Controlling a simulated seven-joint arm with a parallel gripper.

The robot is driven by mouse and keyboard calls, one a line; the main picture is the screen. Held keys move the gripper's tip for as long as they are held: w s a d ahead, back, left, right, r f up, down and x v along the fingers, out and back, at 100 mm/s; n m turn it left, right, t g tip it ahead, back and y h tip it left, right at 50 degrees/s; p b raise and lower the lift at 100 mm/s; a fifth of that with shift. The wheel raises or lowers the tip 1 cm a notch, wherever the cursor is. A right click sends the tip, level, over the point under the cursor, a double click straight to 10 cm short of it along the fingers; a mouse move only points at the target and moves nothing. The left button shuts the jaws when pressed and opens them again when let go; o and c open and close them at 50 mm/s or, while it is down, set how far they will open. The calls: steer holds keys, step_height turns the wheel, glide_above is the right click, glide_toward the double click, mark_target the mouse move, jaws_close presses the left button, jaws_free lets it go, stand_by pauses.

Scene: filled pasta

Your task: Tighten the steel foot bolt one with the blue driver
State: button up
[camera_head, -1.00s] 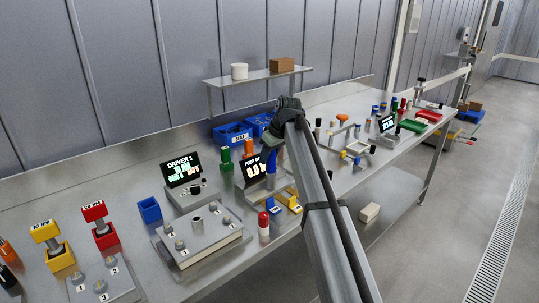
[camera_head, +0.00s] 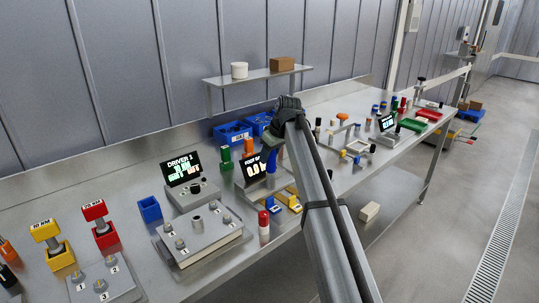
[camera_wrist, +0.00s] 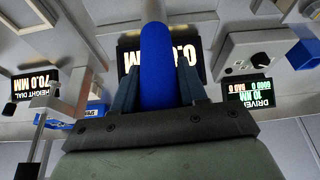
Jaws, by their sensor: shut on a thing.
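My gripper (camera_wrist: 159,88) is shut on the blue driver (camera_wrist: 158,50), whose rounded blue handle stands between the fingers in the wrist view. In the head view the blue driver (camera_head: 271,163) shows below my wrist, in front of a black display; its lower end is hard to make out. A steel plate marked 1 (camera_head: 203,245) lies to the left of my gripper with several bolts, among them a bolt (camera_head: 180,244) near the mark 1. A smaller plate (camera_head: 120,288) at front left has bolts marked 1, 2 and 3. I cannot tell which is foot bolt one.
The DRIVER 1 display (camera_head: 181,167) stands behind the large plate. A red and white cylinder (camera_head: 264,226) and yellow blocks (camera_head: 291,199) stand near my arm. A blue holder (camera_head: 149,209) and red (camera_head: 106,237) and yellow (camera_head: 60,257) holders are at left.

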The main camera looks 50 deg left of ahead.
steer(key=shift+r, duration=0.1)
stand_by(0.5)
steer(key=shift+r, duration=2.45)
